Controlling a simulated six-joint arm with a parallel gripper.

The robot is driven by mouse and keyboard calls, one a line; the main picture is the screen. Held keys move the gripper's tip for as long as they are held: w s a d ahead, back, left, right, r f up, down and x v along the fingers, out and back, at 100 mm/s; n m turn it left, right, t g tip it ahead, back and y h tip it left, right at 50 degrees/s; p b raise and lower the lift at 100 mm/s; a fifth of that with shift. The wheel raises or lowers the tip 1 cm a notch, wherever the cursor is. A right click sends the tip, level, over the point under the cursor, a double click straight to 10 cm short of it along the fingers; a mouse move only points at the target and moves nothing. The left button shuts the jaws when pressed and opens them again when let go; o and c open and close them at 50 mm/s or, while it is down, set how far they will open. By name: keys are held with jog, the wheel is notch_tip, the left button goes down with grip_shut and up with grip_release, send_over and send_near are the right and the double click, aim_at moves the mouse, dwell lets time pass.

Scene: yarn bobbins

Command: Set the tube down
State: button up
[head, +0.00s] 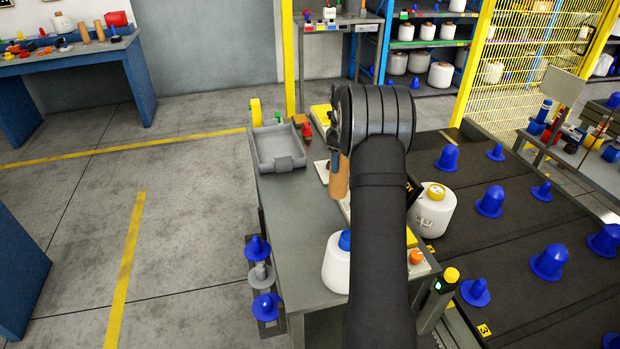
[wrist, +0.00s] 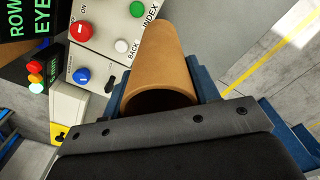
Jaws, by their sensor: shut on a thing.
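The tube (head: 339,178) is a plain brown cardboard cylinder. In the head view it hangs roughly upright below my gripper (head: 334,158), above the grey table (head: 285,215). In the wrist view the tube (wrist: 160,65) lies between the blue fingers of my gripper (wrist: 165,85), with its dark open end towards the camera. The gripper is shut on it. My arm hides part of the table, and I cannot tell how far the tube is above the surface.
A grey tray (head: 262,150) stands at the table's far left. A white bobbin with a blue top (head: 337,265) stands near the front. A control panel (wrist: 105,35) with coloured buttons shows beside the tube. Blue-coned pegs (head: 490,202) stand on the dark surface at right. The table's left middle is clear.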

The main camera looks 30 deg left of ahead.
jog(key=a+f, duration=0.7)
jog(key=f, duration=0.1)
jog(key=shift+s+a+f, duration=0.2)
jog(key=shift+a+f, duration=0.05)
jog(key=shift+f, duration=0.2)
jog(key=o, duration=1.2)
jog(key=shift+o, duration=0.2)
notch_tip(320, 180, up, 12)
